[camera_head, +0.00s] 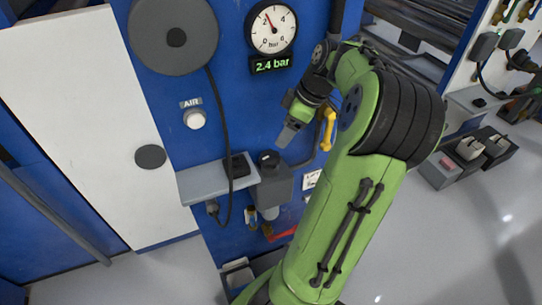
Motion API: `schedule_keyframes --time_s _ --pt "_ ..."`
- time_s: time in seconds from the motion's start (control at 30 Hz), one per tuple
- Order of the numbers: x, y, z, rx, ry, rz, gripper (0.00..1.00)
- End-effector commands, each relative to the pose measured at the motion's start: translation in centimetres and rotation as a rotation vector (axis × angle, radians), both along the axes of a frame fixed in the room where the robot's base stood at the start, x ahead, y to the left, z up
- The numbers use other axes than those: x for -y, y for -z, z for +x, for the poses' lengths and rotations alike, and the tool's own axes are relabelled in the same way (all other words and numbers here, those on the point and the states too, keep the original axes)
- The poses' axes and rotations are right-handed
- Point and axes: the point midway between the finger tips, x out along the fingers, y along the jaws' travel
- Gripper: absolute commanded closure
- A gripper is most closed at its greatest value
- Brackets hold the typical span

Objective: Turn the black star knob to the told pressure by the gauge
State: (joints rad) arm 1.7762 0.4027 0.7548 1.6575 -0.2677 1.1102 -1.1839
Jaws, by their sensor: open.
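The round white pressure gauge (271,27) is on the blue panel at the top, its red needle pointing up and left near the 2. The green digital readout (271,65) below it shows 2.4 bar. The black knob (268,158) appears to sit on top of a dark grey regulator block (272,187) below; its star shape is too small to make out. My gripper (285,138) is open, tilted down and left, just above and right of the knob. I cannot tell whether its fingertips touch the knob.
A grey shelf (205,183) with a black box is left of the regulator. A white round button (195,119) sits under an AIR label. A black cable (218,110) hangs from a large grey disc (172,36). A yellow handle (327,130) is close to my wrist.

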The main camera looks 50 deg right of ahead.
Motion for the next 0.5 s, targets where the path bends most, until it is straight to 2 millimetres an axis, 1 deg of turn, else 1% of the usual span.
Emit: schedule_keyframes --time_s 0.03,0.3,0.4,0.5 --pt "-0.2 1.8 0.4 -0.001 -0.002 0.003 0.29" --pt "-1.1 7.9 2.8 -0.002 0.000 0.004 0.29" --pt "-1.3 9.4 3.4 -0.002 0.001 0.002 0.29" --pt "-1.4 10.2 3.8 -0.002 0.002 0.002 0.29"
